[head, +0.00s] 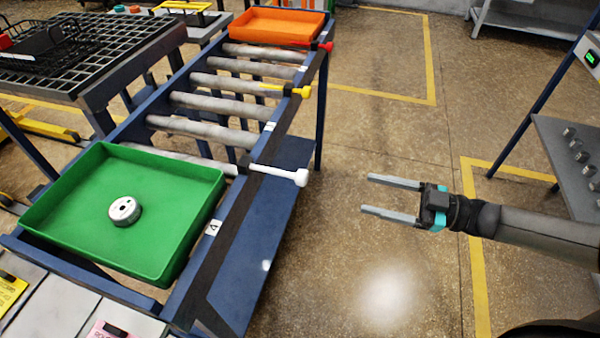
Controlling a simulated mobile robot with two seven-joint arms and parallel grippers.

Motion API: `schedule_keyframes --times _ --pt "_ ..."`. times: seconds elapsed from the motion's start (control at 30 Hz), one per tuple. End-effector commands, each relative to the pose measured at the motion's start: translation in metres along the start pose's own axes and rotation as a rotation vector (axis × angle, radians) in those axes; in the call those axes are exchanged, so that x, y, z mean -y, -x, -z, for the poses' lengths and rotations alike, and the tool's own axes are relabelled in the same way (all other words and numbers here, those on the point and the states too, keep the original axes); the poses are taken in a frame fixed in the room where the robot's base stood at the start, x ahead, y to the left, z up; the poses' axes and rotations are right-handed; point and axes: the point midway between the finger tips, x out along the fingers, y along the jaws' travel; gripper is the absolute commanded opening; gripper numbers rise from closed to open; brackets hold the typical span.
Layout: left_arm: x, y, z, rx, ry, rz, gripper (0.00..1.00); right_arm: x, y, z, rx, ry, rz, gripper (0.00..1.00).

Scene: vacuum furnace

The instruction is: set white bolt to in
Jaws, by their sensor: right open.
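The white bolt (278,173) is on the right rail of the roller conveyor, just beyond the green tray. Its shaft points right and its knob end sticks out past the rail over the floor. How far its inner end reaches over the rollers is hard to tell. My right gripper (392,199) comes in from the right with its two grey fingers apart and empty. It points left toward the white bolt, with a clear gap between its fingertips and the knob. My left gripper does not show.
The green tray (190,250) holds a round metal part (124,211). A yellow bolt (298,91) and a red bolt (326,47) sit farther along the rail, near an orange tray (262,25). A grated table (100,55) stands left. Floor between conveyor and gripper is free.

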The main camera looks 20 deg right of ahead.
Motion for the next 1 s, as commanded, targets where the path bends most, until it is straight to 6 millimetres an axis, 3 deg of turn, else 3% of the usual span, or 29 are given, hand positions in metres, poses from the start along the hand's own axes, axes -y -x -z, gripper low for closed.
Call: schedule_keyframes --times 0.17,0.7,1.0 --pt "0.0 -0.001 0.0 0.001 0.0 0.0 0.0 0.002 -0.011 0.006 -0.016 -0.002 0.018 0.72" --pt "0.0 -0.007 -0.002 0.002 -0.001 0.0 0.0 0.003 -0.119 0.006 -0.015 0.001 0.015 0.72" --pt "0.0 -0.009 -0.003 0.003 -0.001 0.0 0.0 0.003 -0.15 0.006 -0.011 0.0 0.014 0.72"
